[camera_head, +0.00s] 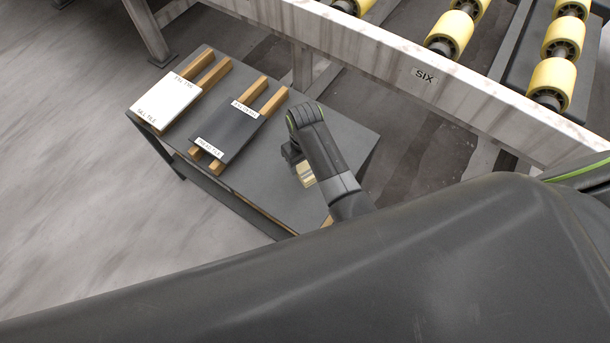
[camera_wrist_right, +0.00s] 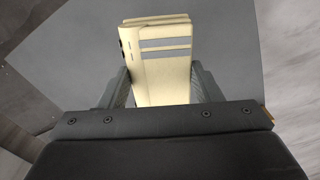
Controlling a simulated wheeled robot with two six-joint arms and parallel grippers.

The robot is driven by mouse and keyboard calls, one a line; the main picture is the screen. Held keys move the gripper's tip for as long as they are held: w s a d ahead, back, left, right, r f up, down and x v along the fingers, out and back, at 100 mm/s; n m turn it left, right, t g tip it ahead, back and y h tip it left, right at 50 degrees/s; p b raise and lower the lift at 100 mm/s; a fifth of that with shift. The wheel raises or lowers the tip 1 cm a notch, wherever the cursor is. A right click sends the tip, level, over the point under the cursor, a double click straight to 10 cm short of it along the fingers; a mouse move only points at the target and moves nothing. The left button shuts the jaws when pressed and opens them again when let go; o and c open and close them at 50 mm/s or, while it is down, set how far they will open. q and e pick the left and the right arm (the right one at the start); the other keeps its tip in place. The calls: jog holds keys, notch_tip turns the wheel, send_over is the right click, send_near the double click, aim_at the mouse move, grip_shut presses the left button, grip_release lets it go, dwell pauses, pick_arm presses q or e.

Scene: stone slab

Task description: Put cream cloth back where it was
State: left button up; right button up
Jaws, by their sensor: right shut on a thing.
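My right gripper (camera_head: 296,158) points down over the right part of a dark grey table (camera_head: 270,192). It is shut on the folded cream cloth (camera_head: 306,174), which shows just below the arm in the head view. In the right wrist view the cream cloth (camera_wrist_right: 165,78) has grey stripes and stands between the two fingers of the right gripper (camera_wrist_right: 160,88). Part of the cloth is hidden by the gripper body. I cannot tell whether the cloth touches the table. My left gripper is not in view.
A white slab (camera_head: 168,101) and a dark slab (camera_head: 226,136) with white labels lie on wooden bars (camera_head: 272,104) on the table's left half. A roller conveyor with a beam marked SIX (camera_head: 400,66) runs behind the table. Bare tabletop lies between the dark slab and my right gripper.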

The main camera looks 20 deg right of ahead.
aim_at(305, 163)
jog(key=shift+f+b, duration=0.6)
jog(key=shift+f, duration=2.85)
jog(key=shift+f, duration=0.15)
jog(key=o, duration=1)
jog(key=shift+o, duration=0.2)
notch_tip(305, 163, up, 12)
jog(key=shift+r+p, duration=0.2)
jog(key=shift+p, duration=0.95)
